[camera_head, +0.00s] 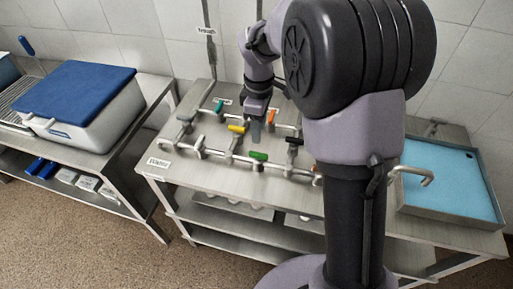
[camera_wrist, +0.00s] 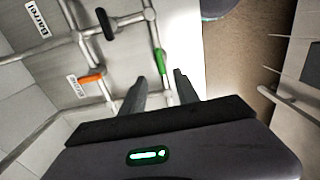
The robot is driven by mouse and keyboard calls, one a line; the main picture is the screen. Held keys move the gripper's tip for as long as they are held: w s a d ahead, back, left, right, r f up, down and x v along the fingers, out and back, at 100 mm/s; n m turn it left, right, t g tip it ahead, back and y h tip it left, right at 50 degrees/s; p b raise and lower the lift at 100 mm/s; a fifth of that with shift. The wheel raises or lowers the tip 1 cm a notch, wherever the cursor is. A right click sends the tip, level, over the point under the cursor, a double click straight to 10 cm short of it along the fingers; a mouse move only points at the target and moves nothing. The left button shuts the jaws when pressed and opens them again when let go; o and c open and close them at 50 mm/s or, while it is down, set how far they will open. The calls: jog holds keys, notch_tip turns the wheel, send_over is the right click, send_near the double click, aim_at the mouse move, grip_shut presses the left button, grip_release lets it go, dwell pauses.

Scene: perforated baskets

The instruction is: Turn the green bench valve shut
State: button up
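The green valve handle (camera_head: 258,156) sits on the front pipe of the bench (camera_head: 180,178), and its bar appears to lie roughly along that pipe. In the wrist view the green handle (camera_wrist: 160,62) lies just beyond the fingertips, near the line between them. My gripper (camera_head: 256,128) points down over the pipework, behind the green handle in the head view. Its two fingers (camera_wrist: 161,82) are spread apart with nothing between them. No contact with the handle is visible.
Other handles stand close by: yellow (camera_head: 237,128), black (camera_head: 294,141), orange (camera_head: 270,117) and teal (camera_head: 219,106). Pipes join them. A blue-floored tray (camera_head: 450,217) is at the right, and a blue-lidded box (camera_head: 75,90) is on the left table.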

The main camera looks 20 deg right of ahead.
aim_at(258, 153)
notch_tip(258, 153, down, 10)
jog(key=b, duration=0.3)
jog(key=shift+c, duration=0.5)
grip_shut()
